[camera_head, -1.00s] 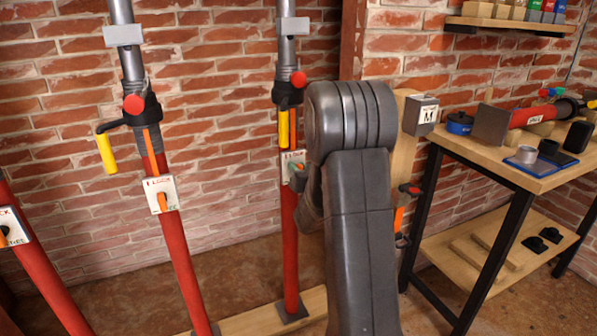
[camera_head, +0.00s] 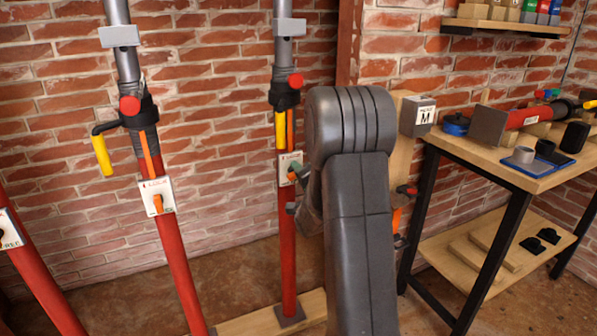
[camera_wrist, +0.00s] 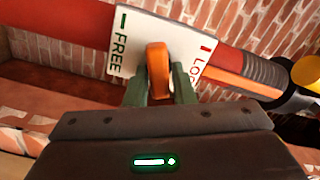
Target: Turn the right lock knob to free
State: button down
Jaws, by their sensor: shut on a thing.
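The right lock knob (camera_wrist: 158,72) is orange and sits on a white plate (camera_wrist: 134,35) marked FREE in green on the left and LOCK, partly hidden, in red on the right. The plate is on the right red prop (camera_head: 288,245). My gripper (camera_wrist: 159,88) has green fingers on both sides of the knob and is shut on it. In the wrist view the knob stands roughly upright between the two marks; where it points exactly I cannot tell. In the head view my arm hides much of the gripper, beside the plate (camera_head: 285,165).
A middle prop (camera_head: 184,265) has its own lock plate and a yellow-handled crank (camera_head: 103,155); another prop (camera_head: 38,285) is at the left edge. A workbench (camera_head: 505,172) stands at the right. A box marked M (camera_head: 418,116) is right of my arm.

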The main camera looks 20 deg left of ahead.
jog(key=shift+f+m+p, duration=0.15)
jog(key=shift+m, duration=1)
jog(key=shift+f+m+p, duration=0.1)
jog(key=shift+m+p, duration=0.05)
jog(key=shift+m, duration=1)
jog(key=c, duration=1.4)
grip_release()
jog(key=shift+w, duration=0.1)
jog(key=shift+o, duration=0.2)
jog(key=p+v, duration=0.1)
jog(key=v, duration=1.3)
jog(key=shift+a, duration=0.1)
